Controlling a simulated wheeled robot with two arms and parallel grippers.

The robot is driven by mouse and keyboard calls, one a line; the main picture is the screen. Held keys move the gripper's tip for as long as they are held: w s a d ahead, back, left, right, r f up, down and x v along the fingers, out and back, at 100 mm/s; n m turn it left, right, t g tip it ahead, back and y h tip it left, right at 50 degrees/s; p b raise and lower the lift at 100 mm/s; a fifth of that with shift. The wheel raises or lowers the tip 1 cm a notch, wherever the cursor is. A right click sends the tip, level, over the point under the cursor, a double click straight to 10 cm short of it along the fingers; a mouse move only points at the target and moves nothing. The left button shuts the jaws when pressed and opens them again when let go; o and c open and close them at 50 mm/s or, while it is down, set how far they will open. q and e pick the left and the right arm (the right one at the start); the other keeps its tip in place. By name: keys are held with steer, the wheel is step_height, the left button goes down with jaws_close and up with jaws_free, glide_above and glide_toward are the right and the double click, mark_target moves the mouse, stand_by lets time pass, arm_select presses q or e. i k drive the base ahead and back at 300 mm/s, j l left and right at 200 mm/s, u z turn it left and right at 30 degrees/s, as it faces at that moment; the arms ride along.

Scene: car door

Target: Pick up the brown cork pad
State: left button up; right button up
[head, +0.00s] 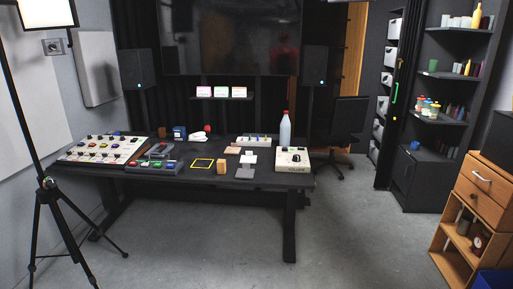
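A flat tan-brown pad (233,150), which looks like the cork pad, lies on the dark desk (190,184) near its middle, toward the back. A pale square (248,159) and a dark grey square (245,173) lie just in front and to the right of it. Neither of my grippers shows.
A control panel (100,149) covers the desk's left end. A yellow-framed square (202,163), a white switch box (254,140), a bottle (285,130) and a cream dial box (294,160) share the desk. A tripod (50,185) stands at left. The floor in front is clear.

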mark_target(233, 149)
steer(key=i, duration=2.55)
